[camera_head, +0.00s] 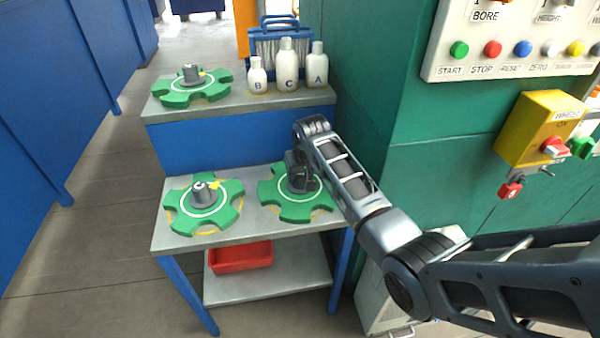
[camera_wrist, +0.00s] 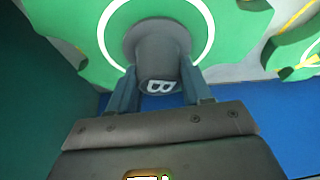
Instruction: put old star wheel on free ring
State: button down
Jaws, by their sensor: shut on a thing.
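A green star wheel (camera_head: 270,198) with a grey hub is at the right of the lower grey shelf. My gripper (camera_head: 301,178) is shut on its hub, with one finger on each side. In the wrist view the hub (camera_wrist: 158,55) bears the letter B between the fingers. A little yellow shows at this wheel's edge; I cannot tell whether it rests on a ring or hangs just above. A second star wheel (camera_head: 230,191) lies at the left of this shelf over a yellow ring (camera_head: 206,233). A third star wheel (camera_head: 180,99) lies on the upper shelf.
Bottles marked B (camera_head: 257,77), C (camera_head: 287,68) and A (camera_head: 317,68) stand on the upper shelf before a blue rack (camera_head: 274,25). A red tray (camera_head: 240,258) sits below. A green machine wall (camera_head: 400,120) with a yellow switch box (camera_head: 535,128) bounds the right side.

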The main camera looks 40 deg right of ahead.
jog(key=shift+c, duration=2.3)
grip_release()
jog(key=shift+f, duration=0.1)
jog(key=shift+o, duration=0.3)
jog(key=shift+f, duration=0.1)
jog(key=v, duration=0.8)
